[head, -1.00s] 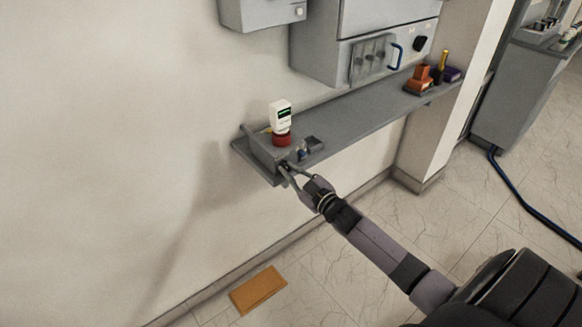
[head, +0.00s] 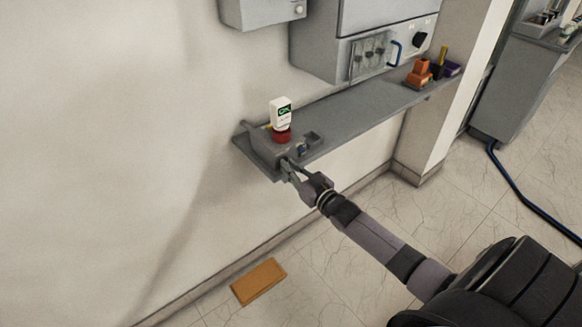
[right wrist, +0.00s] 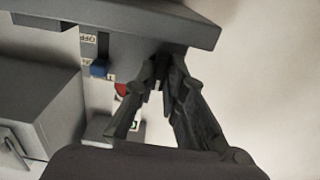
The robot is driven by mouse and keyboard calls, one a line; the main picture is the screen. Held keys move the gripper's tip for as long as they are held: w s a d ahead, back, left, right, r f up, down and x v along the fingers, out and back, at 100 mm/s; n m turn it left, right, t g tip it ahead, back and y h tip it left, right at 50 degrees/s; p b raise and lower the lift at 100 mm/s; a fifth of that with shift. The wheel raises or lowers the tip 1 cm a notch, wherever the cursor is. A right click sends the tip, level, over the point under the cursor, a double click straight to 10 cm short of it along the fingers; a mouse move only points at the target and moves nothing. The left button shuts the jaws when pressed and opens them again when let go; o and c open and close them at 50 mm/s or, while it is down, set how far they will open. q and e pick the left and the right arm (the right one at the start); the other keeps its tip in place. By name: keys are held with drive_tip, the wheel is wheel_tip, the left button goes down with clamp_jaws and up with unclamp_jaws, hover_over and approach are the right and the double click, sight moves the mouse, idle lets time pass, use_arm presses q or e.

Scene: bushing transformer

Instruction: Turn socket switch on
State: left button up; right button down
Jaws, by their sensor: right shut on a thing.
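The grey socket box (head: 262,149) sits at the left end of the wall shelf. A white tester (head: 281,114) with a green "OK" display stands upright above its red part (head: 281,136). My right gripper (head: 287,170) is at the box's front right corner. In the right wrist view, the gripper (right wrist: 156,80) is shut on a small dark part of the box, taken to be the socket switch, mostly hidden by the fingers. Beside it are a blue slider (right wrist: 99,69) and an "OFF" label (right wrist: 89,39). My left gripper is not in view.
The long grey shelf (head: 365,110) is mostly clear in its middle. Orange and dark items (head: 420,74) stand at its right end. A grey cabinet (head: 345,55) hangs above. An orange plate (head: 258,282) lies on the floor, and a blue hose (head: 510,185) runs at right.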

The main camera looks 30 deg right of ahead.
idle(0.3)
drive_tip(key=c, duration=1.9)
unclamp_jaws()
drive_tip(key=s, duration=0.8)
drive_tip(key=s+d, duration=0.1)
drive_tip(key=s, duration=0.3)
